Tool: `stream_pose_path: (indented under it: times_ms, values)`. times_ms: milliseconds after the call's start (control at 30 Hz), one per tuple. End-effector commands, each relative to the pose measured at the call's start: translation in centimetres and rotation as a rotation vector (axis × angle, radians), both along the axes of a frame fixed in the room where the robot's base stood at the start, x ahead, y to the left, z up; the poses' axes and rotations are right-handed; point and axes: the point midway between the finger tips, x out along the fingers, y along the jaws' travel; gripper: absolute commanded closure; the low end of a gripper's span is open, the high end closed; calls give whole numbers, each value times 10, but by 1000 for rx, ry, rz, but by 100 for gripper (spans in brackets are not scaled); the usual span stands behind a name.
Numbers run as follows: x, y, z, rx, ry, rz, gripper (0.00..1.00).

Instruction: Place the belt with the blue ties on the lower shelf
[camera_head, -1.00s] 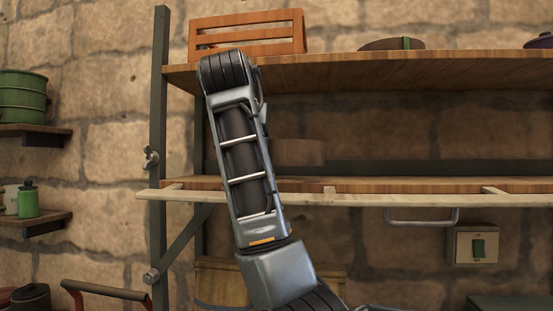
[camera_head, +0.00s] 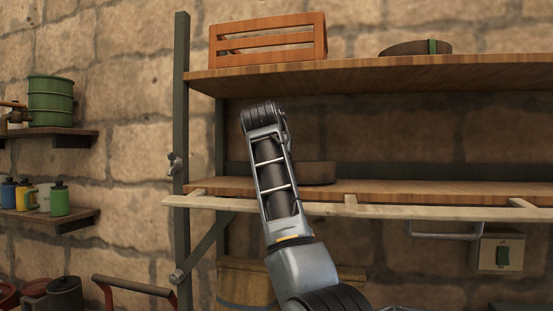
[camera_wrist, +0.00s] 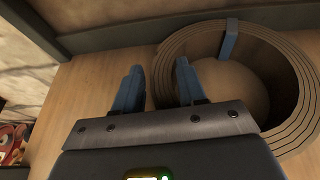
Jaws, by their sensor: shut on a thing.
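The belt with the blue ties is a coiled brown ring; one blue tie shows on its far wall in the wrist view (camera_wrist: 228,40). In the head view the belt (camera_head: 318,173) is at the lower shelf (camera_head: 400,189), partly behind my arm, and appears to rest on the boards. My gripper (camera_wrist: 160,80) is shut on the belt's left wall, with one finger outside the ring and one inside. The fingers are hidden in the head view. Whether the belt's underside fully touches the shelf cannot be told.
A belt with a green tie (camera_head: 415,48) and a wooden crate (camera_head: 268,40) stand on the upper shelf (camera_head: 400,75) overhead. A pale rail (camera_head: 400,211) runs along the lower shelf's front. The lower shelf is clear right of the belt. A post (camera_head: 181,150) stands left.

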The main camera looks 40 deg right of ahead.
Motion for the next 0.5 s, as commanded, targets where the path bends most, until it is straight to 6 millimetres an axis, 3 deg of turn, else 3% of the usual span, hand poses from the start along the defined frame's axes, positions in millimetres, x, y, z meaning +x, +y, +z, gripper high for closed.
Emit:
stream_pose_path:
  times_ms: [233, 267, 500]
  values:
    - [-1, 0, -4, -4, -3, 0, 100]
    - [0, 0, -6, -1, -1, 0, 58]
    - [0, 0, -5, -1, -1, 0, 35]
